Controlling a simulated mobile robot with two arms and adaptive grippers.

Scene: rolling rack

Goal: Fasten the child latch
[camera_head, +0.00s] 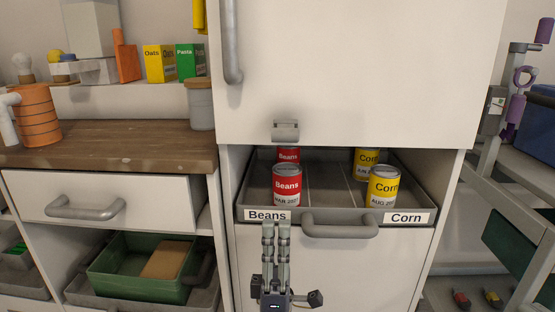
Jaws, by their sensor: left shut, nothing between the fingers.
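A small grey metal latch (285,131) sits at the bottom edge of the large white cabinet door (370,70); whether it is fastened is too small to tell. The door has a vertical grey handle (231,45) at its left and looks closed. My left gripper (276,226) points up in front of the cabinet, below the latch and apart from it in the picture. Its fingers are together with nothing between them. They overlap the front of the drawer tray just under the Beans label. My right gripper is not in view.
A grey open tray (340,216) with red Beans cans (287,186) and yellow Corn cans (383,187) sits below the door; its handle (340,226) juts forward. A wooden counter (110,146) and drawers stand left, a grey metal rack (490,170) right.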

